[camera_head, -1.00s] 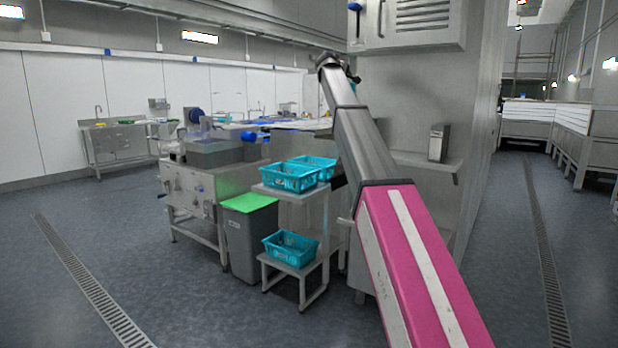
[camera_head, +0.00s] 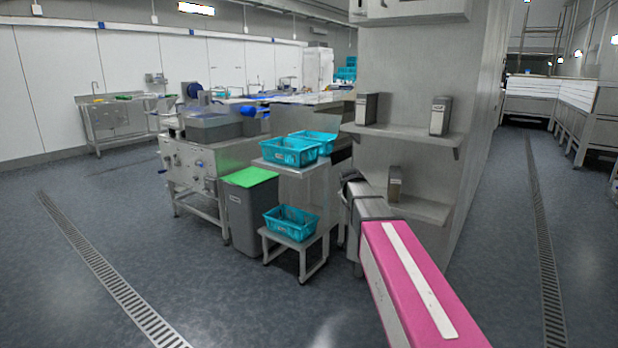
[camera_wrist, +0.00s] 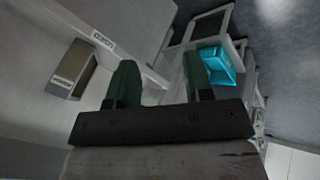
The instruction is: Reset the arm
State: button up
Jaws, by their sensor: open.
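My gripper (camera_wrist: 160,80) shows in the wrist view as two dark green fingers spread apart, with nothing between them. In the head view my arm, with a pink and white link, reaches up from the lower right and folds down in front of the shelf unit; the gripper itself is hidden there.
A grey shelf unit (camera_head: 420,60) holds box-like containers (camera_head: 440,116). Left of it, teal crates (camera_head: 290,152) stand on a stand, with another crate (camera_head: 291,222) on a low stool. A grey bin (camera_head: 252,215) with a green lid stands beside them. Floor is clear at left and right.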

jog(key=s+f+m+g+y, duration=0.1)
jog(key=s+f, duration=0.6)
jog(key=s, duration=0.3)
jog(key=s+f+m+g+y, duration=0.1)
jog(key=s+f+m+g, duration=0.1)
jog(key=s+f, duration=0.5)
jog(key=s+f+m+g+y, duration=0.1)
jog(key=s+f+g, duration=0.1)
jog(key=s+f, duration=0.5)
jog(key=s, duration=0.6)
jog(key=shift+a+m, duration=0.25)
jog(key=shift+m, duration=0.05)
